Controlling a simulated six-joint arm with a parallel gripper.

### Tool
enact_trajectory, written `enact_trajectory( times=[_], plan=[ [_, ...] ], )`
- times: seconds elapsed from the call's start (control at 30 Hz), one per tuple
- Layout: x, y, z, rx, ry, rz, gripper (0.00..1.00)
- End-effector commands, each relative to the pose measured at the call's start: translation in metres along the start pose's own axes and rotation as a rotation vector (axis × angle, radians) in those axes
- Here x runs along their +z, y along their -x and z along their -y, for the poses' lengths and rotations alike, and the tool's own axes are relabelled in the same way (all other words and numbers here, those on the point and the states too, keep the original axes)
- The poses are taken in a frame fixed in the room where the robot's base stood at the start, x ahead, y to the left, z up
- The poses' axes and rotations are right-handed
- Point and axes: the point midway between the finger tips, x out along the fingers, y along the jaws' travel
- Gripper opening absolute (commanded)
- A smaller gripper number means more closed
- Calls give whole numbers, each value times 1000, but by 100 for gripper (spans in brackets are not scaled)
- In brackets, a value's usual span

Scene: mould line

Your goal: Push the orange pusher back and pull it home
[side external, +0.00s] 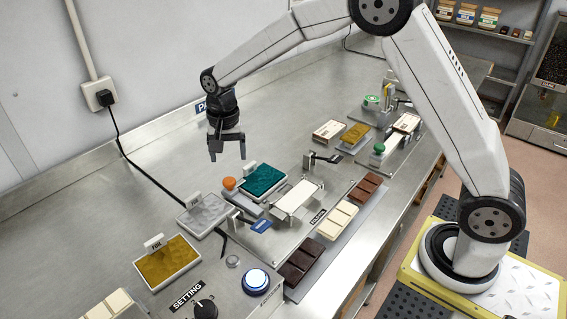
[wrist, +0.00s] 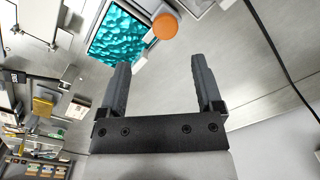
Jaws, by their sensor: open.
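The orange pusher (side external: 229,183) is a small round orange knob beside the teal tray (side external: 263,180), on its left in the side external view. In the wrist view the orange pusher (wrist: 165,26) shows at the top, just right of the teal tray (wrist: 121,38). My gripper (side external: 227,157) hangs above the bench, behind and a little above the pusher, with its fingers pointing down. It is open and empty. In the wrist view my gripper (wrist: 158,62) has its two fingers well apart, and the knob lies beyond the fingertips, apart from them.
A grey tray (side external: 203,213) and a golden tray (side external: 167,262) stand left of the pusher. A white slotted plate (side external: 297,200) and chocolate bars (side external: 338,219) lie to the right. A black cable (side external: 150,172) runs along the bench. The steel bench (side external: 130,205) is clear at back left.

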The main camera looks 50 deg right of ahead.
Motion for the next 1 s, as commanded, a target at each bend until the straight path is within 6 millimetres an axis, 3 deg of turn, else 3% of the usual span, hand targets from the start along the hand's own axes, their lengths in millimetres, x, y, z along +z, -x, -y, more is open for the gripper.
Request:
enact_trajectory(
  times=[0.47,1.0],
  plan=[
    [-3,-5,8,8,-33,6,84],
    [-2,-62,7,8,-32,7,84]
  ],
)
